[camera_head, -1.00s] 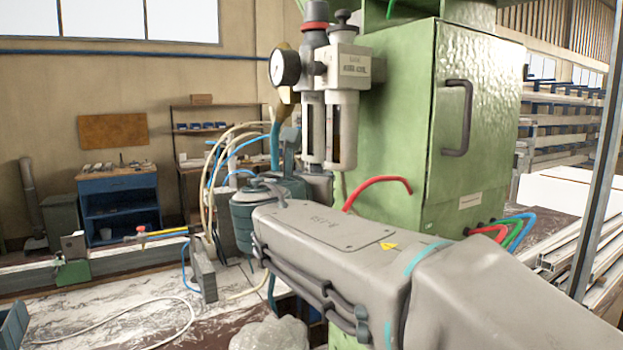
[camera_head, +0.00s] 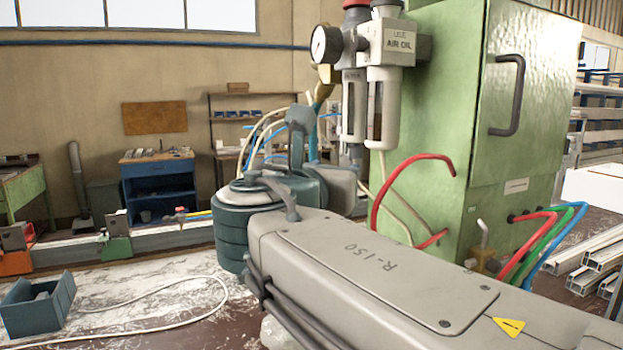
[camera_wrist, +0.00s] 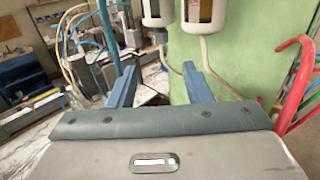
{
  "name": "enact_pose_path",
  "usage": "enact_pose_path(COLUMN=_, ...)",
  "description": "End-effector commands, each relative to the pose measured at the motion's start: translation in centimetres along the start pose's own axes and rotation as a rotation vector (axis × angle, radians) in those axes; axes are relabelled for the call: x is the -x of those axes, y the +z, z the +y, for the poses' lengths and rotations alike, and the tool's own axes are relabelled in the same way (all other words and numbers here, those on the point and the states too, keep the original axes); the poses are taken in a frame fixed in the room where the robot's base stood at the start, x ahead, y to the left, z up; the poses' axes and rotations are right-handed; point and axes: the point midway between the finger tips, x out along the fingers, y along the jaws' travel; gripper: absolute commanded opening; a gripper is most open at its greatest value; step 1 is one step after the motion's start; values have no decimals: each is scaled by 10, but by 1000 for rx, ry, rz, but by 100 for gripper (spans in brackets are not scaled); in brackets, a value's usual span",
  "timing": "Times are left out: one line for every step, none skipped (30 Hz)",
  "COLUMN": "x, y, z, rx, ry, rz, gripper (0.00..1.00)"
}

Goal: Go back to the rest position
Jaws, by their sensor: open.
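My gripper (camera_wrist: 160,88) shows in the wrist view with its two blue fingers spread apart. Nothing is between them. Beyond them are the air filter unit's clear bowls (camera_wrist: 197,15), the green cabinet and a bundle of hoses. In the head view my arm reaches from the lower right towards the middle. The fingers cannot be clearly made out there.
The air filter unit (camera_head: 385,105) and green cabinet (camera_head: 440,110) stand close beyond my arm. A red hose (camera_head: 378,195) loops out near it. A blue-grey bin (camera_head: 38,308) and a loose white cable lie on the bench at left, where there is free room.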

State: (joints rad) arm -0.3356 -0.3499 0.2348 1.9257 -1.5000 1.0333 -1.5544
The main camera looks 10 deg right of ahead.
Motion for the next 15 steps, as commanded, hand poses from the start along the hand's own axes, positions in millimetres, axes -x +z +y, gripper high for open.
enact_pose_path(x=-2, y=-4, z=-2, rx=-16, ry=-6, rz=14, gripper=45)
enact_pose_path(x=-4, y=-12, z=-7, rx=-48, ry=-16, rz=38, gripper=45)
enact_pose_path(x=-7, y=-25, z=-14, rx=-103, ry=-33, rz=78, gripper=45)
enact_pose_path(x=-9, y=-37, z=-20, rx=-154, ry=-51, rz=114, gripper=45)
enact_pose_path(x=-11, y=-50, z=-27, rx=-214, ry=-74, rz=156, gripper=45)
enact_pose_path(x=-13, y=-71, z=-37, rx=-306, ry=-111, rz=215, gripper=45)
enact_pose_path(x=-14, y=-87, z=-45, rx=-382, ry=-145, rz=260, gripper=45)
enact_pose_path(x=-14, y=-103, z=-53, rx=-463, ry=-182, rz=305, gripper=45)
enact_pose_path(x=-13, y=-125, z=-64, rx=-571, ry=-238, rz=362, gripper=45)
enact_pose_path(x=-11, y=-141, z=-72, rx=-653, ry=-285, rz=403, gripper=45)
enact_pose_path(x=-8, y=-156, z=-79, rx=-737, ry=-334, rz=440, gripper=45)
enact_pose_path(x=-4, y=-176, z=-89, rx=-848, ry=-404, rz=485, gripper=45)
enact_pose_path(x=0, y=-191, z=-95, rx=-933, ry=-460, rz=517, gripper=45)
enact_pose_path(x=5, y=-206, z=-101, rx=-1018, ry=-519, rz=545, gripper=45)
enact_pose_path(x=12, y=-224, z=-108, rx=-1131, ry=-601, rz=578, gripper=45)
